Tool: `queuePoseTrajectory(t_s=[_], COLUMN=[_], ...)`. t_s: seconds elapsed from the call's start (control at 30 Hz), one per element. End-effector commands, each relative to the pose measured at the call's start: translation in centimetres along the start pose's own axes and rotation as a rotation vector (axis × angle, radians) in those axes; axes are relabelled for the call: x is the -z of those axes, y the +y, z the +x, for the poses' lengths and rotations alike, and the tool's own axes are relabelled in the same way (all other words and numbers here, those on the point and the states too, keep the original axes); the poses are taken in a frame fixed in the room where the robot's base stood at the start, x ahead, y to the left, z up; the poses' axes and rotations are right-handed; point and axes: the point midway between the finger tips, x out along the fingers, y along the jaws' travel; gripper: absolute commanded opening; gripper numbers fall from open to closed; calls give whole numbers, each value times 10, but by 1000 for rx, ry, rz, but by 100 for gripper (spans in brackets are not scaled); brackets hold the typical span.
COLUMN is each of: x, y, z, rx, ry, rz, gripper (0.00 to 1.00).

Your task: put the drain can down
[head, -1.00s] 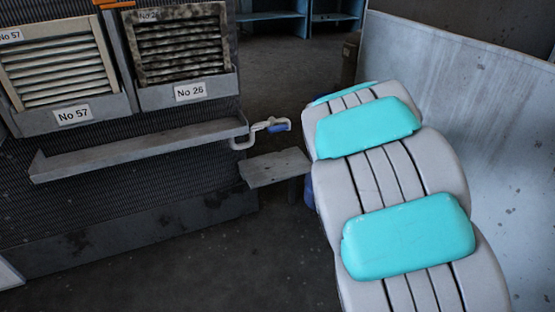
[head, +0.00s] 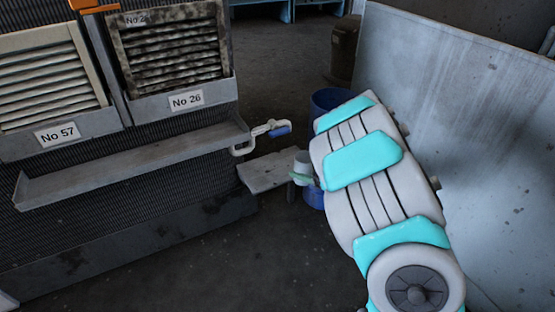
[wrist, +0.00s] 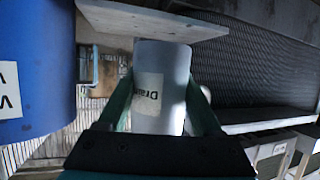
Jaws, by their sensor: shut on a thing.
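The drain can (wrist: 160,90) is a pale grey cylinder with a white label reading "Drai…", the rest cut off. My gripper (wrist: 160,105) is shut on it, one green finger on each side. In the head view, the can (head: 303,162) and the green fingertips of my gripper (head: 301,178) show just left of my arm, at the right end of a small grey shelf (head: 265,172). The shelf also shows at the top of the wrist view (wrist: 150,20), close to the can's far end. I cannot tell whether they touch.
A blue bin (head: 330,98) stands behind my arm; a large blue container (wrist: 35,70) fills the wrist view's left. A pipe with a blue-handled valve (head: 280,131) is above the small shelf. A long grey ledge (head: 130,163) runs left. A pale panel (head: 480,150) stands right.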

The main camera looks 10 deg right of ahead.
Motion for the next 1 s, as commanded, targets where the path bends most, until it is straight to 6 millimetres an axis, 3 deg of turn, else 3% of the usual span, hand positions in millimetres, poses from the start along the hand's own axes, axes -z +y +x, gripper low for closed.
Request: queuePoseTrajectory(t_s=[0.3,0.5,0.83,1.0], x=[23,34,42,13], y=[14,23,28,28], z=[76,113,134,143], rx=[4,2,-1,-1], ry=[6,4,4,-2], rz=[-1,1,0,4], gripper=[9,9,9,9])
